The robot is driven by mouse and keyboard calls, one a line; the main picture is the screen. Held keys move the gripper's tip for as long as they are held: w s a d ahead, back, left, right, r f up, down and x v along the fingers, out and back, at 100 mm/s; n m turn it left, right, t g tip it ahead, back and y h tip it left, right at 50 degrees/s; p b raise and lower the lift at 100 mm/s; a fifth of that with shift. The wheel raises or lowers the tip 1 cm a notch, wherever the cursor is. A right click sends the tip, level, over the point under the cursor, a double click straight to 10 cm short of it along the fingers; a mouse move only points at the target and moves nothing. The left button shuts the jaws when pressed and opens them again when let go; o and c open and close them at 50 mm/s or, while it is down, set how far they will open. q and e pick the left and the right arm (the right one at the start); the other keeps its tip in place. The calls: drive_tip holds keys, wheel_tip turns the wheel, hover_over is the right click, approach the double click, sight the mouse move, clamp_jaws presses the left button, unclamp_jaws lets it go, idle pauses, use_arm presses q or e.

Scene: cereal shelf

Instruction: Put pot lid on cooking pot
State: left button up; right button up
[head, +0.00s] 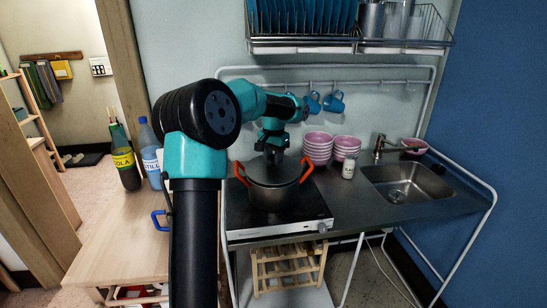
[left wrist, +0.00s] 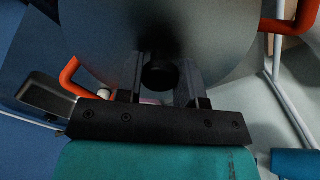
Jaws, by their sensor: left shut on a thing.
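The cooking pot (head: 273,195) is dark metal with orange handles and stands on the hob. The round grey metal lid (head: 272,172) is over the pot's mouth, roughly level; I cannot tell whether it rests on the rim or is slightly above it. My left gripper (head: 272,153) reaches down over the pot from above. In the left wrist view, the gripper (left wrist: 158,88) is shut on the black knob (left wrist: 160,74) of the lid (left wrist: 95,30), and the pot's orange handles stick out on both sides. My right gripper is not in view.
The hob (head: 300,217) sits on a steel counter. Stacked pink bowls (head: 318,148), a small white jar (head: 348,169) and a sink (head: 405,182) are right of the pot. Blue mugs (head: 333,101) hang behind. Bottles (head: 125,165) stand on the wooden table (head: 125,235) at left.

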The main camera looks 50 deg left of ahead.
use_arm(q)
drive_tip(key=shift+f, duration=0.6)
drive_tip(key=o, duration=1.2)
drive_tip(key=shift+c, duration=0.2)
wheel_tip(320, 180, up, 17)
drive_tip(key=shift+r, duration=0.2)
idle(0.6)
